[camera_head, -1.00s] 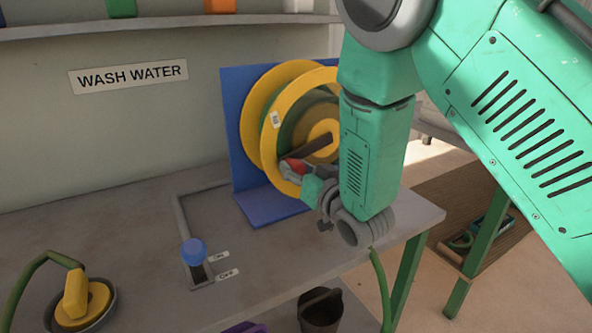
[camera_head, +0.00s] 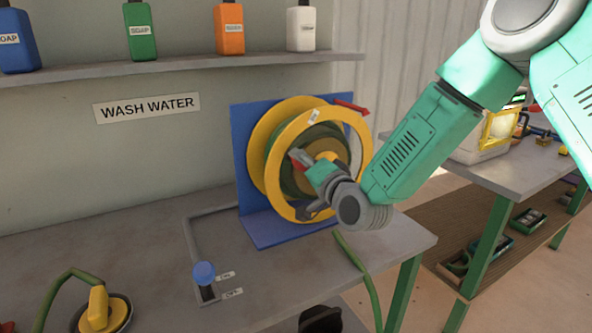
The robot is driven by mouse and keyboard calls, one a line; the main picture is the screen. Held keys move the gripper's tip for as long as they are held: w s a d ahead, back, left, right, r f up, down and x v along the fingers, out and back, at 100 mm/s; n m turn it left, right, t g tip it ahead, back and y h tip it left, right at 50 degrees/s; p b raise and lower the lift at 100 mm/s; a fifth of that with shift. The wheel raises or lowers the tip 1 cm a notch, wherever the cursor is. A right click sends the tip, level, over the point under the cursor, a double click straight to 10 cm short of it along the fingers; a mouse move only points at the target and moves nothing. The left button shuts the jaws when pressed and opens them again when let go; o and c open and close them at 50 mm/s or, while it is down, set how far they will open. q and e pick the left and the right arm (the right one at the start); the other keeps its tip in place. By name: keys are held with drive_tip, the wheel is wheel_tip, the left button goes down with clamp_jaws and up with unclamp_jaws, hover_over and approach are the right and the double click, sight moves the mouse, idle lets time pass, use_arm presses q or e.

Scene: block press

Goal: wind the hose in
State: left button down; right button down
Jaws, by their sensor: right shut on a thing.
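The hose reel (camera_head: 283,196) has yellow rims and stands on a blue bracket (camera_head: 250,150). Green hose (camera_head: 289,178) is wound on it, partly hidden by my gripper. A length of green hose (camera_head: 350,252) runs from below the reel over the bench's front edge. My right gripper (camera_head: 301,160) is in front of the reel, left of its hub, shut on the crank's red handle, which its fingers mostly hide. My left gripper is not in view.
A blue-knobbed lever (camera_head: 204,273) stands by ON and OFF labels. A yellow fitting with green hose (camera_head: 98,308) is at front left. A red lever (camera_head: 351,107) shows behind the reel. Bottles line the shelf (camera_head: 180,70). A dark bucket (camera_head: 320,320) is below the bench.

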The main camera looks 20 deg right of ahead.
sight(307, 138)
drive_tip(key=d+r+m, duration=0.2)
drive_tip(key=m, duration=0.1)
drive_tip(key=shift+w+d+r, duration=0.1)
drive_tip(key=shift+d+r, duration=0.05)
drive_tip(key=shift+d+r+m, duration=0.5)
drive_tip(key=shift+d+m, duration=0.25)
drive_tip(key=shift+m, duration=0.45)
drive_tip(key=c, duration=1.1)
unclamp_jaws()
drive_tip(key=shift+d, duration=0.15)
